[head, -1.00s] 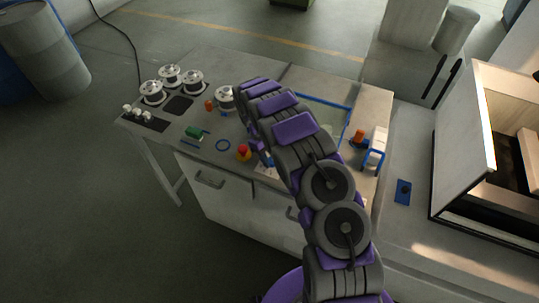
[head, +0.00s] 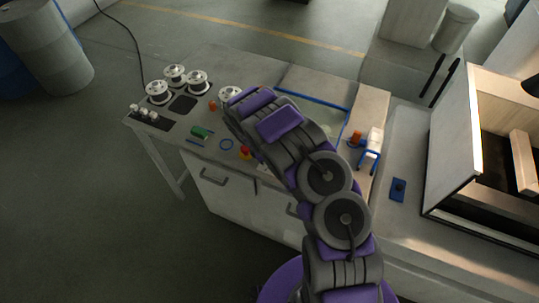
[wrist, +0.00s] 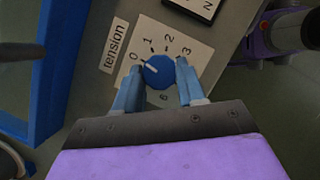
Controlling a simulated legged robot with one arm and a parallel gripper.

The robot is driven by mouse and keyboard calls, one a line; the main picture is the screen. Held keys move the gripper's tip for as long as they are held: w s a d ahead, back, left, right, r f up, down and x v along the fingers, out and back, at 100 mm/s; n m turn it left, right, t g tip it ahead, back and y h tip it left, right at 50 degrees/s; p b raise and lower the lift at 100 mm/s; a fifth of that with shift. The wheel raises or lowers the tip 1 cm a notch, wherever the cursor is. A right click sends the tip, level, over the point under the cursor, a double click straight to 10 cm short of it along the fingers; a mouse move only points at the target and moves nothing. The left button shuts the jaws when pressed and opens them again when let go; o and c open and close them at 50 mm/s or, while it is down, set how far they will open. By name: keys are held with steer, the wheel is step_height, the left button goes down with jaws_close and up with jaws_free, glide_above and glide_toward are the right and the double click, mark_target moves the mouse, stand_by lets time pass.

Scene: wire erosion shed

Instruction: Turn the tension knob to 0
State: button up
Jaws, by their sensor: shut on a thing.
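The blue tension knob (wrist: 163,77) sits on a white dial plate (wrist: 199,52) in the wrist view. The dial carries the numbers 0, 1, 2 and 3, and the tension label (wrist: 115,45) is beside it at the left. A short white mark on the knob lies on its left part, on the side of the 0; its exact reading is hard to tell. My gripper (wrist: 160,70) has one blue finger on each side of the knob and is shut on it. In the head view my arm hides the knob and gripper.
A blue frame (wrist: 50,80) stands left of the dial in the wrist view. In the head view the bench (head: 213,62) carries several spools (head: 158,92), a red button (head: 245,152) and an orange knob (head: 355,136). An open machine cabinet (head: 455,140) stands at the right.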

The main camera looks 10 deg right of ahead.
steer(key=shift+s+d+n+t+p, duration=0.1)
steer(key=shift+n+t+p, duration=0.45)
steer(key=shift+n, duration=0.55)
steer(key=o, duration=1.1)
steer(key=shift+d, duration=0.15)
steer(key=shift+c, duration=0.2)
steer(key=shift+r, duration=0.1)
steer(key=shift+a+r, duration=0.2)
steer(key=shift+a, duration=0.1)
steer(key=w+v, duration=0.1)
steer(key=v, duration=1.5)
steer(key=shift+s+r, duration=0.3)
steer(key=shift+r, duration=0.05)
